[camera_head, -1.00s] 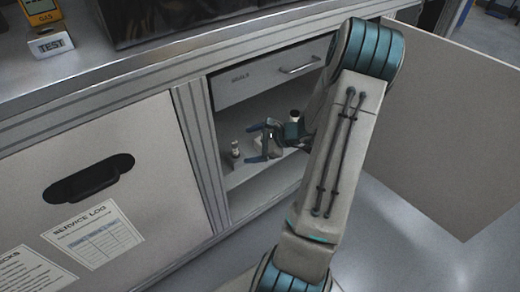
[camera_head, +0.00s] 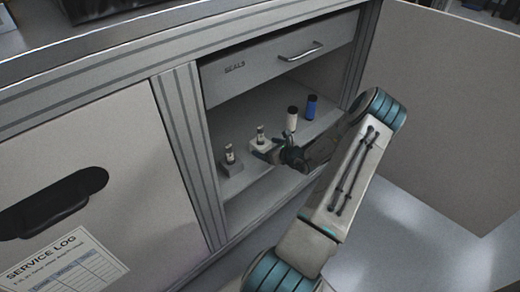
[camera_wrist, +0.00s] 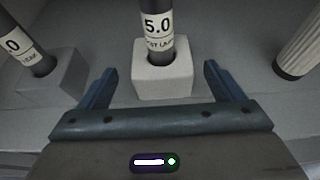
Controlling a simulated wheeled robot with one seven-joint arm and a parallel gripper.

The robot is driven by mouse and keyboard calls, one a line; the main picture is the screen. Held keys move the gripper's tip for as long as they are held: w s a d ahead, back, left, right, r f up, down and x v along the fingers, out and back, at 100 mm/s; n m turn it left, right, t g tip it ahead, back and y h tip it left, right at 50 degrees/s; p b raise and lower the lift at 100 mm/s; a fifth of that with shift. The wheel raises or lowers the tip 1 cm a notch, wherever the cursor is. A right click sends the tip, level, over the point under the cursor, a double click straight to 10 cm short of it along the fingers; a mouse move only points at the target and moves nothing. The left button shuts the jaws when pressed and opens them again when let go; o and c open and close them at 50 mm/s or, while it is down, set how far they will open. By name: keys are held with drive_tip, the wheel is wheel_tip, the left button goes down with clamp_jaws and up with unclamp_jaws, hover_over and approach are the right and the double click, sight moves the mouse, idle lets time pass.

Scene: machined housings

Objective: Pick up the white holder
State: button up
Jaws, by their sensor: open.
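The white holder (camera_wrist: 163,84) is a small block with a dark cylinder (camera_wrist: 157,45) standing in its top hole; the cylinder's white label reads "5.0". In the head view the holder (camera_head: 261,144) sits on the cabinet shelf, partly hidden by my gripper (camera_head: 270,154). In the wrist view my gripper (camera_wrist: 159,78) is open. Its blue fingers are spread to the left and right of the holder's near part, with a gap on each side. Nothing is held.
A greyer holder (camera_head: 232,167) with its own labelled cylinder (camera_head: 229,153) stands to the left. The "SEALS" drawer (camera_head: 280,62) is above; the open door (camera_head: 455,110) is at right.

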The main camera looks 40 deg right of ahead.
sight(258, 143)
drive_tip(key=b+x, duration=0.2)
drive_tip(key=x, duration=0.3)
drive_tip(key=shift+w+d+f+b, duration=0.1)
drive_tip(key=shift+w+f+b, duration=0.05)
drive_tip(key=shift+w+b, duration=0.15)
drive_tip(key=shift+w, duration=0.4)
drive_tip(key=c, duration=1.1)
